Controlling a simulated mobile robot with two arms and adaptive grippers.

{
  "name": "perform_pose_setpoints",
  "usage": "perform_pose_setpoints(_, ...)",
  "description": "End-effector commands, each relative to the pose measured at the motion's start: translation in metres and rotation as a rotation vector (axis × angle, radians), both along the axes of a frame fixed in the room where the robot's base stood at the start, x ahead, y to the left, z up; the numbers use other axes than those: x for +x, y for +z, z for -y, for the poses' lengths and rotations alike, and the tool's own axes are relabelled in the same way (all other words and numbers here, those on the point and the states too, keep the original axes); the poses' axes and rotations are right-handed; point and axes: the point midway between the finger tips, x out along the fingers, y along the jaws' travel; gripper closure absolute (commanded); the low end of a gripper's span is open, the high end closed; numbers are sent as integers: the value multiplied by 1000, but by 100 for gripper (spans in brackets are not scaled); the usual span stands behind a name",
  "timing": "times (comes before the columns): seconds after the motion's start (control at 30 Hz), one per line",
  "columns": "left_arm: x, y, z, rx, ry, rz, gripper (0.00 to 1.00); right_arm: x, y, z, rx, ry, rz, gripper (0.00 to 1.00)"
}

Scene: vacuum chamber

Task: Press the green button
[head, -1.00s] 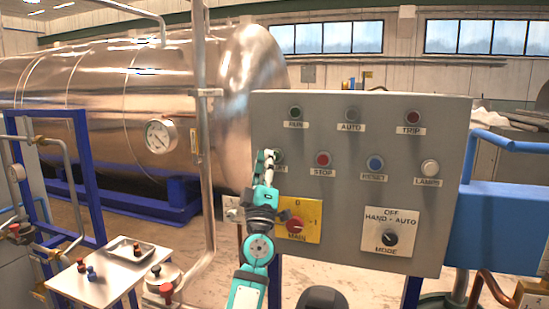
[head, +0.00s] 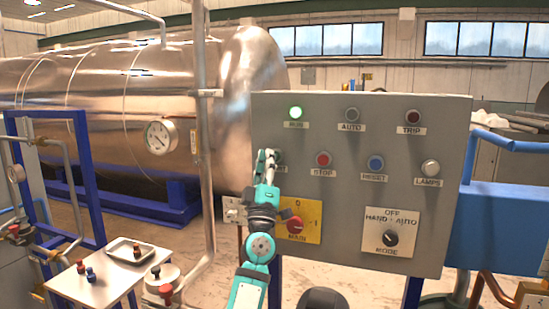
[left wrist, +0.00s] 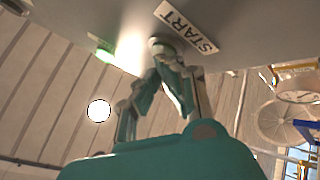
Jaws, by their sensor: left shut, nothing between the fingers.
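The green button sits on the grey control panel (head: 340,210) above its START label (left wrist: 186,25), mostly hidden behind my left gripper (head: 267,155) in the head view. In the left wrist view the round button (left wrist: 162,42) shows at the fingertips of my left gripper (left wrist: 167,60). The fingers are together with nothing between them. The fingertips appear to touch the button or be very close to it. The green RUN lamp (head: 295,112) above is lit. My right gripper is out of view.
A red STOP button (head: 323,159), a blue RESET button (head: 375,163) and a white LAMPS button (head: 430,167) are to the right. The red MAIN switch (head: 295,226) and MODE knob (head: 390,238) sit below. A pipe (head: 206,150) stands left of the panel.

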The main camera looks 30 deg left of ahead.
Motion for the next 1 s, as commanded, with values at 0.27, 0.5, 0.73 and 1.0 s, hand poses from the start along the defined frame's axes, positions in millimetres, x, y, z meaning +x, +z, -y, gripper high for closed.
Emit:
perform_pose_setpoints(0.27,-10,1,3,1,0,-2,100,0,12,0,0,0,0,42)
perform_pose_setpoints(0.5,-17,0,5,1,0,-1,100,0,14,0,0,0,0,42)
perform_pose_setpoints(0.73,-18,0,5,0,-1,-1,100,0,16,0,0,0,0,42)
perform_pose_setpoints(1.0,-41,3,11,0,0,-1,100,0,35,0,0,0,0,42)
